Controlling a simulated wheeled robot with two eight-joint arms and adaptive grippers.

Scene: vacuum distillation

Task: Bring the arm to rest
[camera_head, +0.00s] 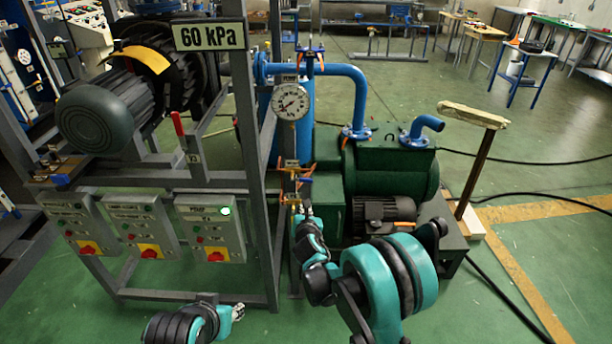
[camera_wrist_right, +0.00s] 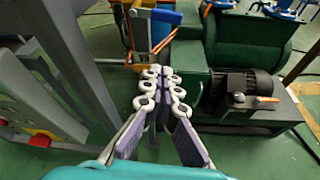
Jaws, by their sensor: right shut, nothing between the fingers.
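My right arm comes in from the bottom right of the head view with its teal and black joints. The right gripper (camera_head: 304,211) is in front of the gauge pipe and the orange-handled valve (camera_head: 296,196). In the right wrist view the right gripper (camera_wrist_right: 160,74) has its fingers together with nothing between them. From this view I cannot tell whether the fingertips touch the pipework beyond them. My left gripper (camera_head: 238,312) is low at the bottom of the head view, in front of the frame's lower bar; its finger opening is too small to read.
A grey frame (camera_head: 262,180) carries several control boxes (camera_head: 213,230), one with a lit green lamp, and a "60 kPa" sign (camera_head: 209,36). A round gauge (camera_head: 290,102) hangs by the blue pipe. A green pump (camera_head: 395,165) stands right of it.

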